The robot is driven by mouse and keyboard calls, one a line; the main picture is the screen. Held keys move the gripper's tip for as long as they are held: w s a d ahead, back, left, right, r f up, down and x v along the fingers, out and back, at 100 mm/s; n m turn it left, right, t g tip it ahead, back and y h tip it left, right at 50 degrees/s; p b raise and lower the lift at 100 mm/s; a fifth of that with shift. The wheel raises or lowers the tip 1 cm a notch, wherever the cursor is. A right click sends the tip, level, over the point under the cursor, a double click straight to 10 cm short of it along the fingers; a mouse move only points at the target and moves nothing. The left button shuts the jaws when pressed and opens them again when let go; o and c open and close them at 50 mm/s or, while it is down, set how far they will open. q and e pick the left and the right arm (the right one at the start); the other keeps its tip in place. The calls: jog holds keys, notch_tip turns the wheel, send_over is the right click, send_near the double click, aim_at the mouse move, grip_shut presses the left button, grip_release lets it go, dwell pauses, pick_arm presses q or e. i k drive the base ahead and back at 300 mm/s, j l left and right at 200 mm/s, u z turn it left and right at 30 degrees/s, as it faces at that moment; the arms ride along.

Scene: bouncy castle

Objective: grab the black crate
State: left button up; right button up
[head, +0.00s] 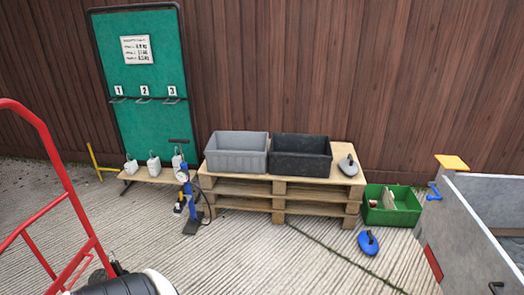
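The black crate (301,157) is an open-topped, dark rectangular box. It stands upright on the right-middle of a stack of wooden pallets (279,190) against the wooden fence. A similar grey crate (238,153) stands directly to its left, very close or touching. I cannot see into the bottom of the black crate. Neither of my grippers is in view.
A green crate (390,210) and blue disc (368,243) are on the ground at right. A blue pump (188,205) stands at the pallets' left. A red frame (62,180) is at left; ground ahead is mostly clear.

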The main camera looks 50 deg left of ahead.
aim_at(293, 155)
jog(key=i+j+u, duration=0.25)
jog(key=i+u, duration=0.65)
jog(key=i+l+u, duration=0.1)
jog(key=i+u, duration=0.35)
jog(key=i, duration=0.2)
jog(key=i+j+z, duration=0.35)
jog(key=i+j, duration=0.85)
jog(key=i+j+z, duration=0.1)
jog(key=j, duration=0.75)
jog(key=i+j+z, duration=0.1)
jog(key=j, duration=0.8)
